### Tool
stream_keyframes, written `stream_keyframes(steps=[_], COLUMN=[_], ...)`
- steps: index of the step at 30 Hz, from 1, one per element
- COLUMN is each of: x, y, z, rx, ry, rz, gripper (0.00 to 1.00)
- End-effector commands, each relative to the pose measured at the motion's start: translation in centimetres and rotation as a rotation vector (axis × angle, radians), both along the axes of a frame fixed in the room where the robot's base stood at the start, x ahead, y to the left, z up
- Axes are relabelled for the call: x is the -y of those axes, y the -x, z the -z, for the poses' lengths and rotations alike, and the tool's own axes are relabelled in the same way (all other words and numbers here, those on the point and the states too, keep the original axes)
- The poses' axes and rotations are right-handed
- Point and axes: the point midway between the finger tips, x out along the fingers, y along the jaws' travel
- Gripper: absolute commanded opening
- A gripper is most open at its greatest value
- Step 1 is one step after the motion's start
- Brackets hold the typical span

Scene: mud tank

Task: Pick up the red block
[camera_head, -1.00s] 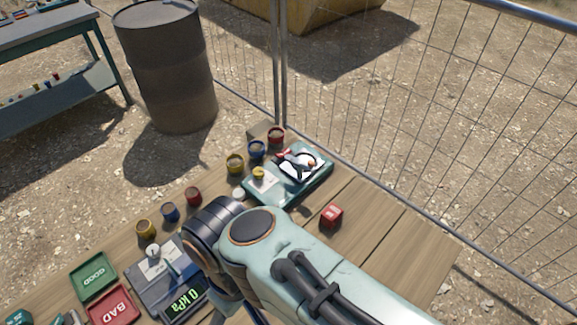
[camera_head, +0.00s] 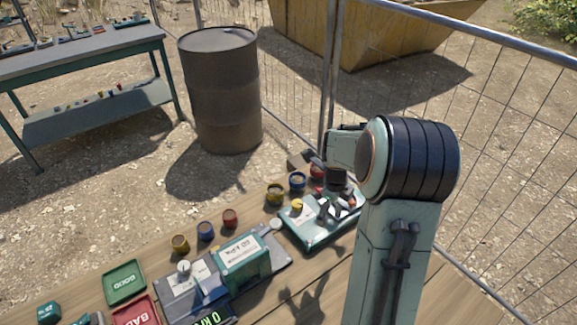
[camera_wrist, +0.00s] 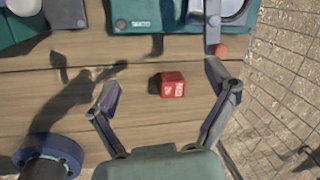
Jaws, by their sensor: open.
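The red block (camera_wrist: 172,84) is a small cube with white markings on two faces. It lies on the wooden table top (camera_wrist: 60,110) in the wrist view, below the edge of a teal case. My gripper (camera_wrist: 164,90) is open, with one finger to the left of the block and one to its right. The block sits between the fingertips in the picture, a little nearer the right one. It appears apart from both fingers, and the height gap is hard to judge. In the head view my arm hides the block.
The teal case (camera_head: 312,238) stands just beyond the block. A grey device (camera_head: 185,287) with a green box (camera_head: 243,262), small coloured pots (camera_head: 230,218), a green tray (camera_head: 124,283) and a red tray (camera_head: 137,311) stand left. A wire fence (camera_head: 500,160) runs along the right.

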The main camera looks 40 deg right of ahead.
Motion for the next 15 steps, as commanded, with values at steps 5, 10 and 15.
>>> stream_keyframes(steps=[5, 10, 15], x=[4.1, 5.1, 5.1], y=[7.0, 9.4, 9.5], z=[7.2, 8.6, 11.1], rx=[-0.077, -0.085, -0.087], ry=[-0.160, -0.185, -0.185], rz=[0.223, 0.289, 0.289], gripper=[0.85, 0.85, 0.85])
